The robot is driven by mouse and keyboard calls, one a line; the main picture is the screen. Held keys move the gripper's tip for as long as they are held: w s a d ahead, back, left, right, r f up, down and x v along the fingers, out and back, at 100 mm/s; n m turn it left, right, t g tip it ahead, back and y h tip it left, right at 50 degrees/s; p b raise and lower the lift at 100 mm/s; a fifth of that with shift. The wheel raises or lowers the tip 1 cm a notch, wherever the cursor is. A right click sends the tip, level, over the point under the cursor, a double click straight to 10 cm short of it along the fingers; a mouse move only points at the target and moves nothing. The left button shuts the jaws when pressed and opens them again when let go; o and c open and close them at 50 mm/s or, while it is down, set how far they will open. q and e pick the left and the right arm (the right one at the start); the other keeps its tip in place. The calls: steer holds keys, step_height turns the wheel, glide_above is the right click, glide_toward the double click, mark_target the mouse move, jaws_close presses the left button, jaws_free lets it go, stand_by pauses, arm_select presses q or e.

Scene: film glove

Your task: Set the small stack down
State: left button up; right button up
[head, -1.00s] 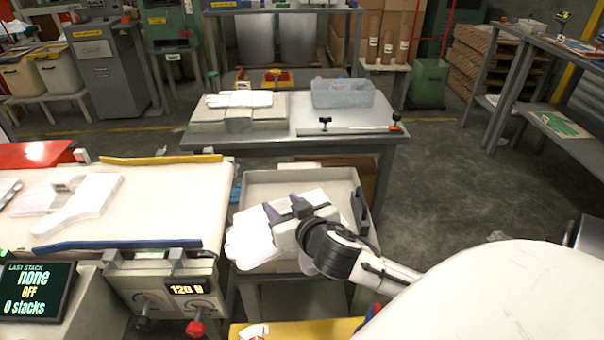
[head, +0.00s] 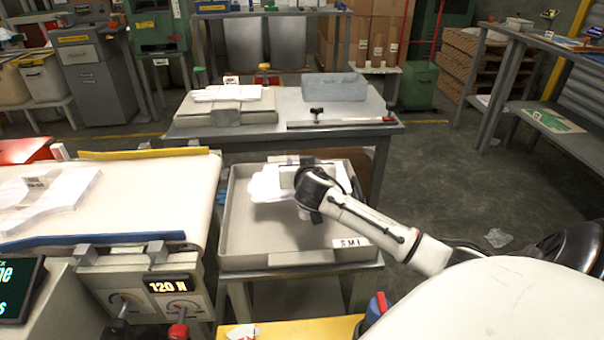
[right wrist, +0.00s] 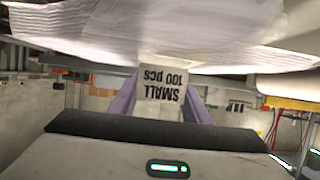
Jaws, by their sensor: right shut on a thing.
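A stack of white film gloves (head: 268,184) is held by my right gripper (right wrist: 160,95) over the back part of a grey tray (head: 243,238) in the head view. In the right wrist view the stack (right wrist: 150,35) fills the top, with a paper band (right wrist: 161,97) reading "SMALL 100 pcs" between the purple fingers. The gripper is shut on the stack. My forearm and wrist hide part of the stack and the tray's right side. I cannot tell whether the stack touches the tray floor. My left gripper is not in view.
A white belt (head: 130,190) with another banded glove stack (head: 58,192) lies left of the tray. Behind stands a table (head: 185,131) with more gloves (head: 226,93) and a grey bin (head: 335,87). The tray's front left is bare. Open floor lies to the right.

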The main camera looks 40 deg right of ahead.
step_height(320, 180, down, 4)
steer(key=shift+r+b, duration=0.25)
steer(key=shift+b, duration=0.1)
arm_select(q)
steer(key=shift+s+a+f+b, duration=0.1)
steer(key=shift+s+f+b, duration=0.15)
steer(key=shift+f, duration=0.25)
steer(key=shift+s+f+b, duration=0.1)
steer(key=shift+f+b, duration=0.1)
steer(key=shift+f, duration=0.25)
arm_select(e)
steer(key=shift+f, duration=0.65)
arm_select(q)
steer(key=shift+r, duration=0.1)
arm_select(e)
steer(key=o, duration=1.2)
